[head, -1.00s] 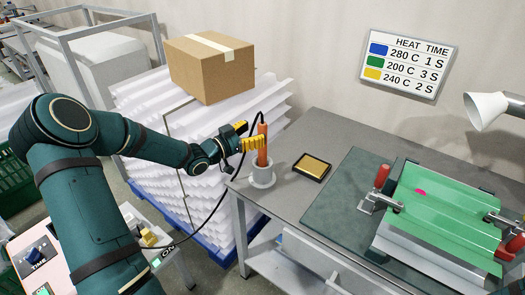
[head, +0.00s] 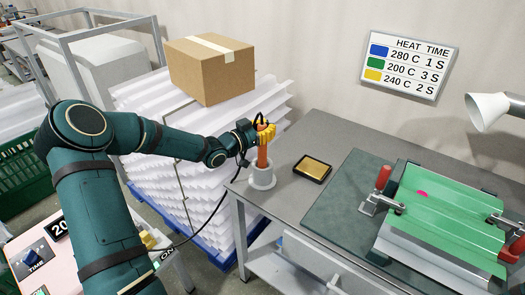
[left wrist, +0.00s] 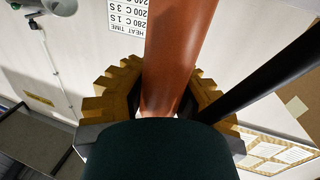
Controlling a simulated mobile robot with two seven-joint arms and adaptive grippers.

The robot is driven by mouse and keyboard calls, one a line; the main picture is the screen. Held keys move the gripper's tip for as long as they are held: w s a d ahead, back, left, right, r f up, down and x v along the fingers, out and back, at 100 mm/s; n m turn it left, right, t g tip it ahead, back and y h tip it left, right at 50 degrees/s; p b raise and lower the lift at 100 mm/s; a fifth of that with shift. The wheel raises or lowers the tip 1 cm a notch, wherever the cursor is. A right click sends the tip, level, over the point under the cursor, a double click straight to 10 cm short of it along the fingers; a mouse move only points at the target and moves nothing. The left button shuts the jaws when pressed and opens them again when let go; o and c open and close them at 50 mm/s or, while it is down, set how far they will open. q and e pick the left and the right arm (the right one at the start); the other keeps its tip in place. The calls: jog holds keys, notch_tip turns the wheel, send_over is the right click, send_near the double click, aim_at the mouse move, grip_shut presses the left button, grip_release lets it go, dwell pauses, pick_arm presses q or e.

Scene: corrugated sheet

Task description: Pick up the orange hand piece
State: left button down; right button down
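The orange hand piece (head: 263,156) stands upright in a grey round holder (head: 262,179) at the left end of the bench. A black cable leads from its top. My left gripper (head: 265,136), with yellow ridged fingers, is at its upper part. In the left wrist view the hand piece (left wrist: 172,50) runs between the two fingers (left wrist: 165,88), one on each side, close to its surface. I cannot tell whether they press on it. My right gripper is out of view.
A gold-topped pad (head: 312,167) lies right of the holder. A green corrugated sheet (head: 455,215) sits under red-handled clamps (head: 382,178). A cardboard box (head: 211,70) rests on stacked white sheets (head: 195,190) behind my left arm. A lamp (head: 488,110) hangs at right.

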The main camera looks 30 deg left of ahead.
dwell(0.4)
pick_arm(q)
notch_tip(320, 180, up, 13)
jog(key=p, duration=0.5)
jog(key=shift+r+p, duration=0.15)
jog(key=shift+p, duration=0.25)
jog(key=shift+d, duration=0.1)
